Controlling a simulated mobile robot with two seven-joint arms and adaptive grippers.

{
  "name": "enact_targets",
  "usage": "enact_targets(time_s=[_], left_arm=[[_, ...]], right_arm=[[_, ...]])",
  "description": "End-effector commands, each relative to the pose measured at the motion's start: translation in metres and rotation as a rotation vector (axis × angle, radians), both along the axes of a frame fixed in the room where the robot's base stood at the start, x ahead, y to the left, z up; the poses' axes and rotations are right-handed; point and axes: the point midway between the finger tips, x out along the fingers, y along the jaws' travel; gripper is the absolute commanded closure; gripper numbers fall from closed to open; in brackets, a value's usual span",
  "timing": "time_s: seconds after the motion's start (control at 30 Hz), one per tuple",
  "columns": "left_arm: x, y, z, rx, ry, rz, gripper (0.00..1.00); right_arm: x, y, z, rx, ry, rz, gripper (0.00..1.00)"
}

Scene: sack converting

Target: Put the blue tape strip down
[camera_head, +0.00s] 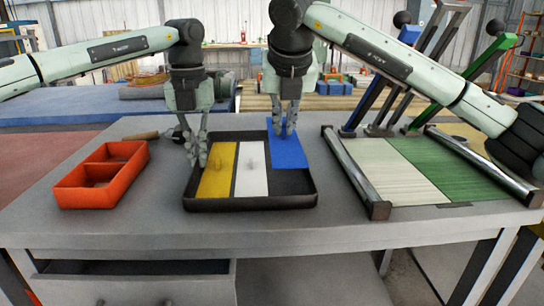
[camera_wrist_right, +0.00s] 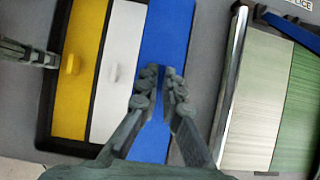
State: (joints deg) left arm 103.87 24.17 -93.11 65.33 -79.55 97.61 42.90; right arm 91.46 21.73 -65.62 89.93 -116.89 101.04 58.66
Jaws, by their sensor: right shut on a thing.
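The blue tape strip (camera_head: 288,153) is in my right gripper (camera_head: 284,131), over the right part of a black tray (camera_head: 250,204). In the right wrist view the blue strip (camera_wrist_right: 164,50) lies beside the white strip, and the right gripper's fingers (camera_wrist_right: 160,80) are closed at its middle; its knob is hidden by them. I cannot tell whether the strip touches the tray. A yellow strip (camera_head: 216,172) and a white strip (camera_head: 250,180) lie in the tray. My left gripper (camera_head: 195,155) is at the tray's left edge by the yellow strip, its fingers appearing apart and empty.
An orange-red divided box (camera_head: 72,196) stands left of the tray. Right of it is a frame with metal rails (camera_head: 355,180) holding a pale panel (camera_head: 385,170) and a green panel (camera_head: 440,170). Blue, grey and green levers stand behind.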

Motion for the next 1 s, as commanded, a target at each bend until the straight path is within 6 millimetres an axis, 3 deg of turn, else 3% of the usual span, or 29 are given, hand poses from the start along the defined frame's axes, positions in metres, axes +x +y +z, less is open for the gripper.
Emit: enact_targets(time_s=[0.1, 0.27, 0.5, 0.87, 0.9, 1.0], left_arm=[[0.000, 0.000, 0.000, 0.000, 0.000, 0.000, 1.00], [0.000, 0.000, 0.000, 0.000, 0.000, 0.000, 1.00], [0.000, 0.000, 0.000, 0.000, 0.000, 0.000, 1.00], [0.000, 0.000, 0.000, 0.000, 0.000, 0.000, 1.00], [0.000, 0.000, 0.000, 0.000, 0.000, 0.000, 1.00], [0.000, 0.000, 0.000, 0.000, 0.000, 0.000, 1.00]], right_arm=[[0.000, 0.000, -0.019, 0.001, 0.001, 0.003, 1.00], [0.000, 0.000, -0.030, 0.001, 0.000, 0.002, 1.00], [0.000, 0.000, -0.061, 0.001, 0.001, 0.003, 1.00], [0.000, 0.000, -0.065, 0.002, 0.000, 0.003, 1.00], [0.000, 0.000, -0.065, 0.002, 0.000, 0.003, 0.90], [0.000, 0.000, -0.065, 0.002, 0.000, 0.003, 0.78]])
